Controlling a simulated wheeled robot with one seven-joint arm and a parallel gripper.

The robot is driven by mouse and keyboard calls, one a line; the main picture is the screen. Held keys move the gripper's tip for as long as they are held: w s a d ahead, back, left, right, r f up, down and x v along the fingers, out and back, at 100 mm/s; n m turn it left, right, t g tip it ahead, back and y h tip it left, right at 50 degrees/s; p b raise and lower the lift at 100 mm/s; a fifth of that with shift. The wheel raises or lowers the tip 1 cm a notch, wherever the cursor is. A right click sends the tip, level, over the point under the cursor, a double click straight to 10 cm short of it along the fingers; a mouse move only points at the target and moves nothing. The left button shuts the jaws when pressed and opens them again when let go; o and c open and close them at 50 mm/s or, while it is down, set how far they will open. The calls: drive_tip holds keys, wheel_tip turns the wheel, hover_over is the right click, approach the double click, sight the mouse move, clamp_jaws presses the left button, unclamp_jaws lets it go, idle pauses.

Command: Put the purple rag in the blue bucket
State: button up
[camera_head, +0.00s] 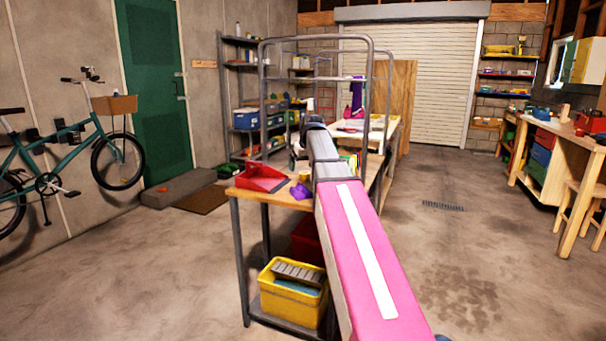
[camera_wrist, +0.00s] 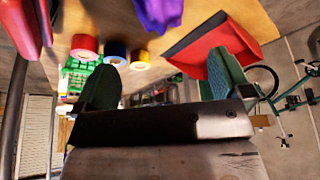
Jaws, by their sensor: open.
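The purple rag (camera_head: 300,191) lies crumpled on the wooden workbench (camera_head: 246,188), right of a red dustpan. It also shows in the wrist view (camera_wrist: 160,12) at the top edge, partly cut off. My gripper (camera_wrist: 165,82) is open, its two green fingers spread with nothing between them. It is near the bench and apart from the rag. In the head view the gripper is small and mostly hidden behind my arm. I cannot make out a blue bucket for certain; blue bins (camera_head: 246,120) stand on the back shelf.
The red dustpan (camera_head: 262,178) lies at the bench's left end and close to one finger in the wrist view (camera_wrist: 200,45). Tape rolls (camera_wrist: 85,46) lie nearby. A grey metal frame (camera_head: 263,80) rises over the bench. A yellow crate (camera_head: 284,306) sits below. Floor at right is open.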

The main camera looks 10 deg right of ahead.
sight(301, 183)
drive_tip(key=shift+o, duration=0.3)
drive_tip(key=shift+s+r, duration=0.2)
drive_tip(key=shift+r, duration=0.35)
drive_tip(key=shift+x, duration=6.1)
drive_tip(key=c, duration=1.1)
drive_tip(key=shift+o, duration=0.2)
drive_tip(key=shift+r, duration=0.1)
